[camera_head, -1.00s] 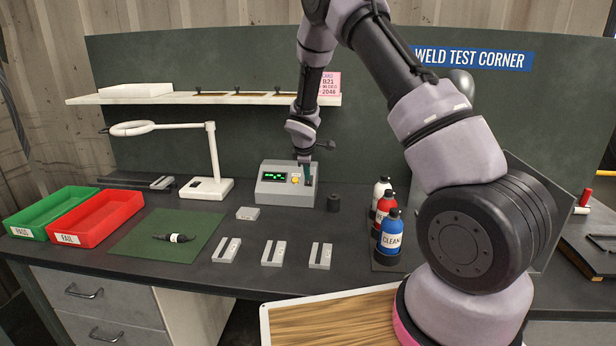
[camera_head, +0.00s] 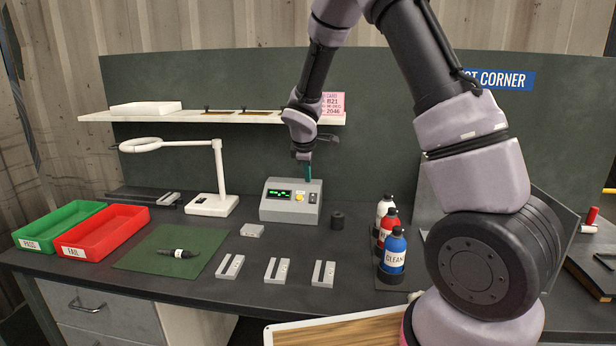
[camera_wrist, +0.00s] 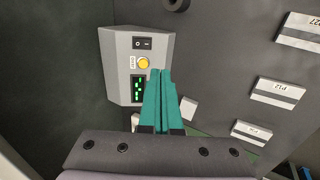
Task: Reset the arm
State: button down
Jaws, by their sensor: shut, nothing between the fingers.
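My gripper (camera_head: 306,172) is raised above the right part of the grey tester box on the bench. Its teal fingers (camera_wrist: 157,100) are pressed together in the wrist view, with nothing between them. The grey box (camera_head: 279,215) has a green lit display, a yellow button and a switch. In the wrist view the box (camera_wrist: 122,75) lies beyond and to the left of the fingertips, apart from them. My arm reaches in from the right and hides part of the back panel and its blue sign.
A magnifier lamp (camera_head: 216,204) stands left of the box. Green (camera_head: 52,238) and red (camera_head: 84,246) trays sit at the left. Several slotted grey blocks (camera_head: 275,271) lie in front. Bottles (camera_head: 395,258) stand at the right. A shelf (camera_head: 170,116) runs above.

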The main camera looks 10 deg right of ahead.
jog(key=s+d+r+m+y, duration=0.1)
jog(key=s+d+r+m, duration=0.4)
jog(key=s+r, duration=0.3)
jog(key=s+d+r+m, duration=0.4)
jog(key=s+r+m, duration=0.15)
jog(key=r, duration=0.45)
jog(key=s+r+m+t+y, duration=0.1)
jog(key=s+r+m, duration=0.2)
jog(key=s, duration=0.6)
jog(key=s+r+m+y, duration=0.1)
jog(key=s+r+m, duration=0.2)
jog(key=s, duration=0.7)
jog(key=shift+s+r+m+t+y, duration=0.3)
jog(key=shift+r+m+t+y, duration=0.1)
jog(key=shift+m, duration=0.65)
